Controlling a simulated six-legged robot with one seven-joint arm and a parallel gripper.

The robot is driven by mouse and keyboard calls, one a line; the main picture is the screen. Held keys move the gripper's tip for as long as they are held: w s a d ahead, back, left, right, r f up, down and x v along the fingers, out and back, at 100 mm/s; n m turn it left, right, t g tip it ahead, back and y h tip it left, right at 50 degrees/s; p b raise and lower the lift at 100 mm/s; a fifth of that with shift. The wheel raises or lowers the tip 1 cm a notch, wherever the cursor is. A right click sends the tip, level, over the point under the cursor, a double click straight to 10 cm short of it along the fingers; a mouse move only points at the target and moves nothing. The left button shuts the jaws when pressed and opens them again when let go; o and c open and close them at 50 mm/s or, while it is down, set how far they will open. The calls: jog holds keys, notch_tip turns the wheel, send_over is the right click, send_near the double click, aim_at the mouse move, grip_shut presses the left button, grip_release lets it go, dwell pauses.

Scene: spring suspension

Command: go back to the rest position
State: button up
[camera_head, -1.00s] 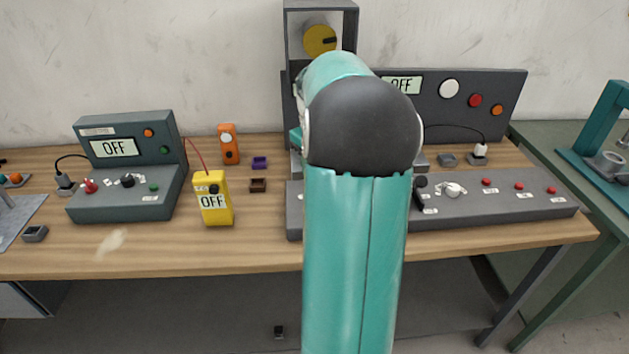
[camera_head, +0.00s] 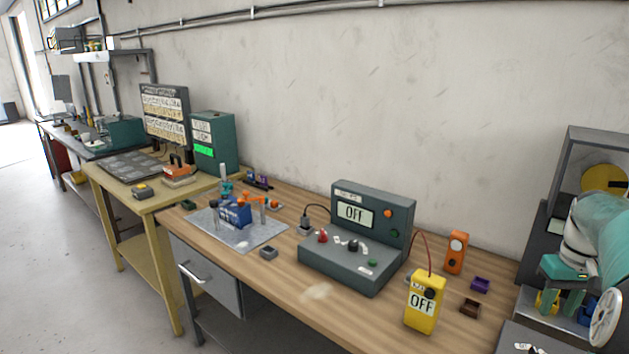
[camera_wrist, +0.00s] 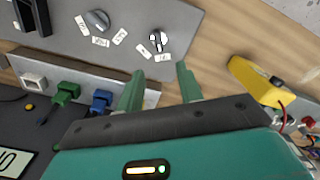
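My gripper (camera_wrist: 159,69) shows in the wrist view with its two green fingers apart and nothing between them. The fingers point toward a grey control panel (camera_wrist: 190,30) with knobs and small white labels. In the head view my gripper (camera_head: 566,297) is at the right edge, fingers down, close to the grey test stand (camera_head: 562,158) with a yellow disc (camera_head: 604,178). Only part of my arm is in the head view. Whether the fingers touch anything there is unclear.
A yellow meter (camera_head: 422,305) reading OFF, an orange device (camera_head: 456,252) and a grey control box (camera_head: 345,262) reading OFF stand on the wooden bench. Small purple (camera_head: 480,285) and brown (camera_head: 470,308) trays lie nearby. A yellow table (camera_head: 140,197) stands farther left. Open floor lies at left.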

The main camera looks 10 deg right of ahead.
jog(key=w+a+r+n+t+h, duration=0.1)
jog(key=a+r, duration=0.1)
jog(key=a, duration=1)
jog(key=w+a+r+n+t+h, duration=0.1)
jog(key=a+r, duration=0.2)
jog(key=a, duration=0.9)
jog(key=s+a+f+t+y, duration=0.1)
jog(key=s+a, duration=0.3)
jog(key=a, duration=0.4)
jog(key=s+a+f+n+t+y, duration=0.1)
jog(key=s+a+f+t, duration=0.1)
jog(key=s+a, duration=0.3)
jog(key=a, duration=0.4)
jog(key=shift+s+f+n+t, duration=0.3)
jog(key=shift+d, duration=0.15)
